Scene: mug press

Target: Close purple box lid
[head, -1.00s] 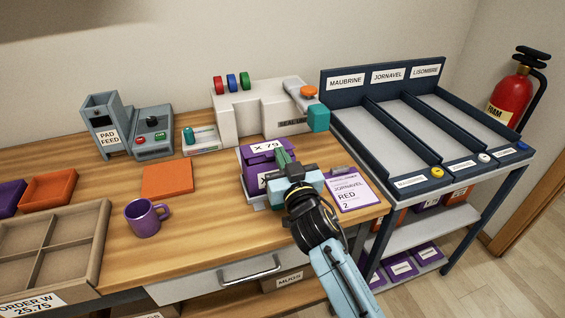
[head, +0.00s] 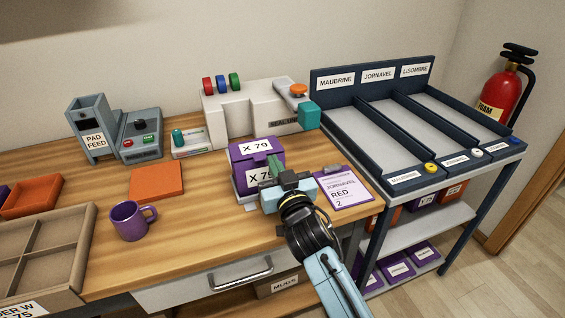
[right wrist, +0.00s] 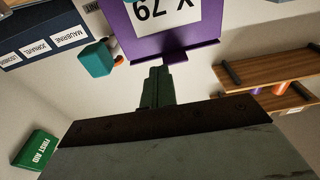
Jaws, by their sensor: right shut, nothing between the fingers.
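The purple box (head: 240,184) stands on the wooden bench, with a white "X 79" label on its front. Its lid (head: 236,155), with a second "X 79" label, looks down over the top in the head view; I cannot tell whether a small gap remains. My right gripper (head: 274,167) is shut and empty, with its dark green fingers in front of the box and hiding part of the front label. In the right wrist view, the fingertips (right wrist: 159,72) are close to a labelled purple panel (right wrist: 125,22) with a projecting edge; contact is unclear. My left gripper is not in view.
A clipboard (head: 344,201) lies right of the box. Behind it stands a white sealing machine (head: 229,127). A purple mug (head: 128,222), orange pad (head: 156,180), pad feeder (head: 92,135) and divided tray (head: 85,245) are to the left. Bare bench lies between mug and box.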

